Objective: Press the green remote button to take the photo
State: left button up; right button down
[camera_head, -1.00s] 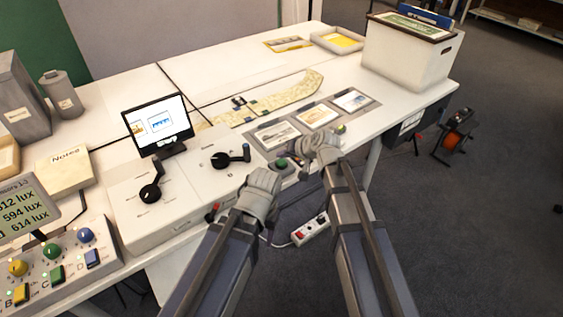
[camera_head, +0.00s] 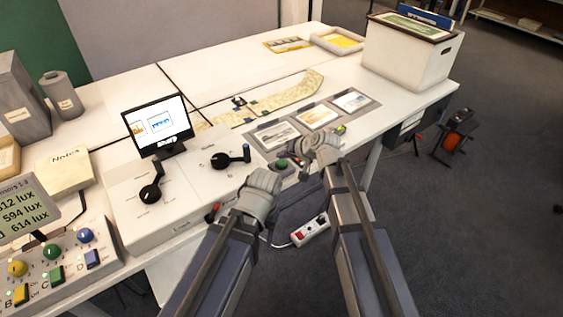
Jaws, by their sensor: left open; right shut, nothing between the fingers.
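A round green button (camera_head: 281,164) sits near the front edge of the table, between my two grippers. My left gripper (camera_head: 264,182) is open, just below and left of the button. My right gripper (camera_head: 313,143) is shut and empty, just above and right of the button. I cannot tell whether either one touches the button. A small screen (camera_head: 156,125) shows two little pictures. Another small yellow-green piece (camera_head: 340,129) shows just beyond my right gripper.
A white console with black levers (camera_head: 151,193) stands left of my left gripper. A panel with coloured knobs and buttons (camera_head: 52,251) is at the far left. Framed pictures (camera_head: 316,116) and a long map strip (camera_head: 285,96) lie behind my grippers. A white box (camera_head: 405,58) stands at the back right.

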aim_at(283, 164)
jog(key=shift+f, duration=0.15)
dwell(0.4)
jog(key=shift+f+b, duration=0.25)
jog(key=shift+b, duration=0.15)
jog(key=shift+f+b, duration=0.5)
jog(key=shift+f, duration=0.05)
dwell(0.6)
jog(key=shift+r, duration=0.15)
jog(key=shift+r+p, duration=0.8)
jog(key=shift+p, duration=0.1)
notch_tip(283, 164, up, 5)
jog(key=p, duration=0.5)
jog(key=shift+r, duration=0.1)
